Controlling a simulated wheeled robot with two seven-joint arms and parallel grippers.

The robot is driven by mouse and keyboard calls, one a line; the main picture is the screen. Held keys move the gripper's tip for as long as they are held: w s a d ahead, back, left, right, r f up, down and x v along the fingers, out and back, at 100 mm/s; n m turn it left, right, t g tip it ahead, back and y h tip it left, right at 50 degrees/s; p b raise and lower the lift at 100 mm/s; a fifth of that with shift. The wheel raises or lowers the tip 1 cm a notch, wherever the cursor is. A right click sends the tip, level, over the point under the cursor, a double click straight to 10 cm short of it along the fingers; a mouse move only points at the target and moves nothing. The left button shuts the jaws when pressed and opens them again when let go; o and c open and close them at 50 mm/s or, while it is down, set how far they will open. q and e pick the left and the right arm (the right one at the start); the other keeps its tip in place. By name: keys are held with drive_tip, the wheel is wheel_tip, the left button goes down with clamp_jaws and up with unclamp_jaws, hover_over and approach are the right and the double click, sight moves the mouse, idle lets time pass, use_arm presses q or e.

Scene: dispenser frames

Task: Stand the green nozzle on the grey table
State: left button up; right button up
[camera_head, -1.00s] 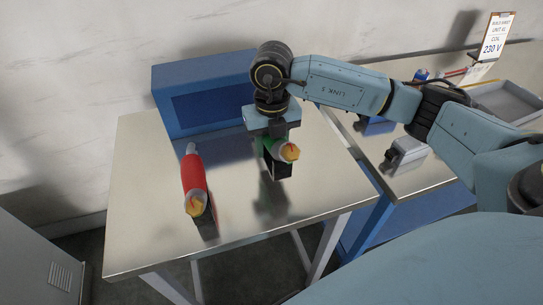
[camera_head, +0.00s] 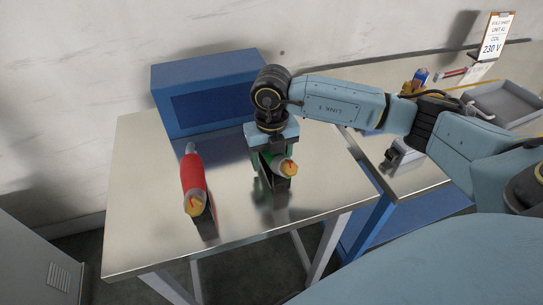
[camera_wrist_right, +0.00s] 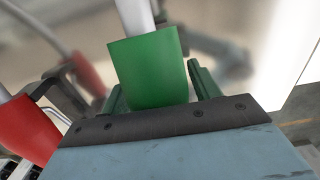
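The green nozzle (camera_head: 265,160) is at my right gripper, over the middle of the grey table (camera_head: 140,235). Its yellow end (camera_head: 288,168) points toward the head camera. In the right wrist view, its tapered green body (camera_wrist_right: 150,68) with a pale spout sits between my right gripper's fingers (camera_wrist_right: 160,85). These fingers look spread, with a small gap at the right side. In the head view, my right gripper (camera_head: 273,175) is low over the table. Its fingers partly hide the nozzle, and I cannot tell whether its underside touches the table. My left gripper is out of view.
A red nozzle (camera_head: 195,178) with a yellow end is to the left, close by. A blue box (camera_head: 205,90) stands at the back against the wall. A second bench (camera_head: 420,175) with a grey tray (camera_head: 505,100) lies right. The table's front left is clear.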

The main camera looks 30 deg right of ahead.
drive_tip(key=shift+r, duration=0.55)
wheel_tip(320, 180, up, 11)
drive_tip(key=shift+r+p, duration=0.1)
drive_tip(key=shift+p, duration=0.3)
